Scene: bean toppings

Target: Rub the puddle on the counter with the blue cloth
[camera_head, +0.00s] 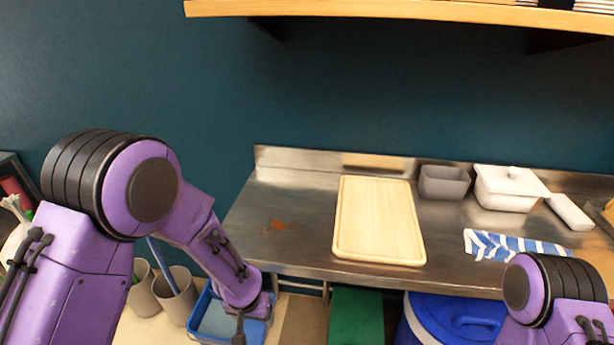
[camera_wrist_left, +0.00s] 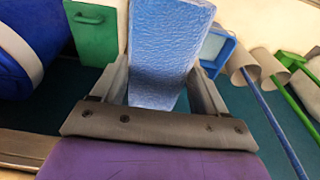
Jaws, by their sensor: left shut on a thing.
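A small reddish-brown puddle (camera_head: 281,225) lies on the steel counter (camera_head: 300,190), left of the cutting board. My left gripper (camera_head: 240,325) points down in front of the counter, over the blue tray (camera_head: 197,318). In the left wrist view my left gripper (camera_wrist_left: 160,88) is shut on the blue cloth (camera_wrist_left: 165,45), a thick, textured light-blue piece between its fingers. The cloth cannot be told clearly from the tray in the head view. My right arm shows at the lower right, but its gripper is out of view.
A wooden cutting board (camera_head: 378,222), grey container (camera_head: 443,182), white lidded box (camera_head: 508,188) and blue-striped towel (camera_head: 515,246) are on the counter. Grey cups (camera_head: 175,297) stand left of the tray. A green box (camera_head: 355,318) and blue bin (camera_head: 455,320) are below the counter edge.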

